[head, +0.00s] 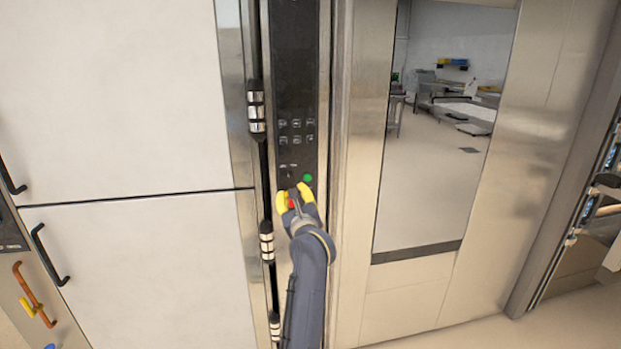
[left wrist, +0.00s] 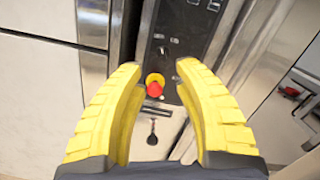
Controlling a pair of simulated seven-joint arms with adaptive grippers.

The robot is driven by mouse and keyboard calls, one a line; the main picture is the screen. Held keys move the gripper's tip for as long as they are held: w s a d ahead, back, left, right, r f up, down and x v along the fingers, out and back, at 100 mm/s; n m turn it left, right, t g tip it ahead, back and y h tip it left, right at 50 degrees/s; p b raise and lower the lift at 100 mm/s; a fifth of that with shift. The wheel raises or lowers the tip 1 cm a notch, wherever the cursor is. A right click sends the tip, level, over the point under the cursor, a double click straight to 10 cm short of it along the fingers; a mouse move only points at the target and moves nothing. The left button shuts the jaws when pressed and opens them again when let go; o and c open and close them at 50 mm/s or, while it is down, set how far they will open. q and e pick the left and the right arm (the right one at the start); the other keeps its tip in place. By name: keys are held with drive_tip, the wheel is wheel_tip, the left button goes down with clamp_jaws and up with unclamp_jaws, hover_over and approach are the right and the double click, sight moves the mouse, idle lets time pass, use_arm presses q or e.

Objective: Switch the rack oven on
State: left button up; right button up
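The rack oven's dark control panel (head: 296,75) is a tall narrow strip left of the oven's windowed door (head: 435,130). It carries rows of small buttons and a green round button (head: 308,178) low down. A red mushroom button on a yellow base (left wrist: 155,86) shows in the left wrist view, between my fingers. My left gripper (head: 294,194) has yellow fingers and is at the lower panel, just below and left of the green button. The fingers are open and empty; contact with the panel cannot be told. The green button is not seen in the left wrist view. My right gripper is not in view.
White cabinet doors with black handles (head: 49,254) stand at the left. An orange handle (head: 34,294) is at the lower left. A rack opening (head: 590,210) is at the right edge. Floor before the oven door is clear.

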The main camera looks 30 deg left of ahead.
use_arm(q)
drive_tip(key=f, duration=0.1)
drive_tip(key=n+h, duration=0.1)
approach(290, 178)
drive_tip(key=x, duration=1)
drive_tip(key=shift+w+a, duration=0.2)
drive_tip(key=shift+a, duration=0.1)
drive_tip(key=shift+o, duration=0.3)
clamp_jaws()
